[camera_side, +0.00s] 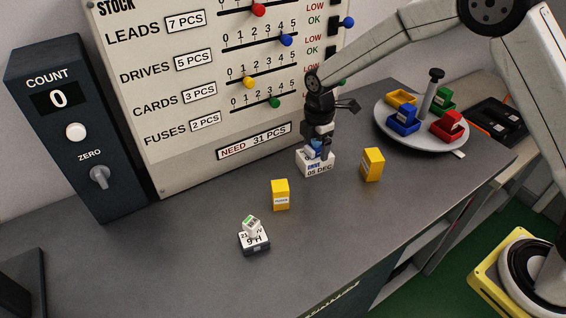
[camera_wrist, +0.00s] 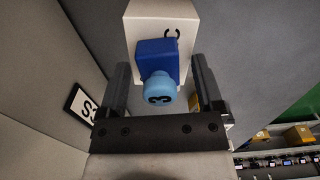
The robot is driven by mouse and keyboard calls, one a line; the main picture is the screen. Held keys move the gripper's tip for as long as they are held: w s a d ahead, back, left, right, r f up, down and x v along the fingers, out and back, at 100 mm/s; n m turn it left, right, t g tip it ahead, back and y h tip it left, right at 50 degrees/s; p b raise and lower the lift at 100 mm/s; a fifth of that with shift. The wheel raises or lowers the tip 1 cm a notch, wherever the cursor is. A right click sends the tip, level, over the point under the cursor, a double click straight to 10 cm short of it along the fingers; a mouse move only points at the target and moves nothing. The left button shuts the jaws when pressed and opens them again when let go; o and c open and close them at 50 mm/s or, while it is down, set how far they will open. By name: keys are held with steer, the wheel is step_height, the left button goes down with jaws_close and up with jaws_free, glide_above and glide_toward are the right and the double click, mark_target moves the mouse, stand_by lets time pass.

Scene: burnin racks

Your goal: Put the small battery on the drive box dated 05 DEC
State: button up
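The white drive box (camera_side: 316,168) reads "DRIVE 05 DEC" and stands upright on the grey bench; its white body also shows in the wrist view (camera_wrist: 145,16). A small blue piece (camera_side: 319,149) sits on its top. In the wrist view this is a dark blue block (camera_wrist: 155,55) with a light blue round part (camera_wrist: 158,90) marked "3". I cannot tell for sure that it is the small battery. My gripper (camera_wrist: 160,66) is open around the blue piece, with a gap on both sides. From the side, my gripper (camera_side: 318,138) is just above the box.
Yellow boxes stand left (camera_side: 281,195) and right (camera_side: 373,164) of the drive box. A small white block (camera_side: 254,241) with a green-white piece on it is at front. A round tray (camera_side: 424,145) holds coloured bins. The stock board (camera_side: 190,165) rises close behind.

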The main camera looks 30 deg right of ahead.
steer(key=shift+r, duration=0.1)
step_height(320, 180, up, 12)
stand_by(0.8)
steer(key=shift+s, duration=0.1)
stand_by(0.4)
steer(key=s+d+f+m+t, duration=0.1)
steer(key=s+d+f+m, duration=0.1)
steer(key=s+m, duration=0.4)
steer(key=s+d+f+m, duration=0.2)
steer(key=s+d+m, duration=0.1)
steer(key=s+m, duration=0.3)
steer(key=s+d+f+m+t, duration=0.1)
steer(key=s+d+f+m, duration=0.1)
steer(key=s+m, duration=0.4)
steer(key=s, duration=0.3)
steer(key=shift+d+t, duration=0.25)
steer(key=shift+t, duration=0.05)
steer(key=shift+f, duration=0.1)
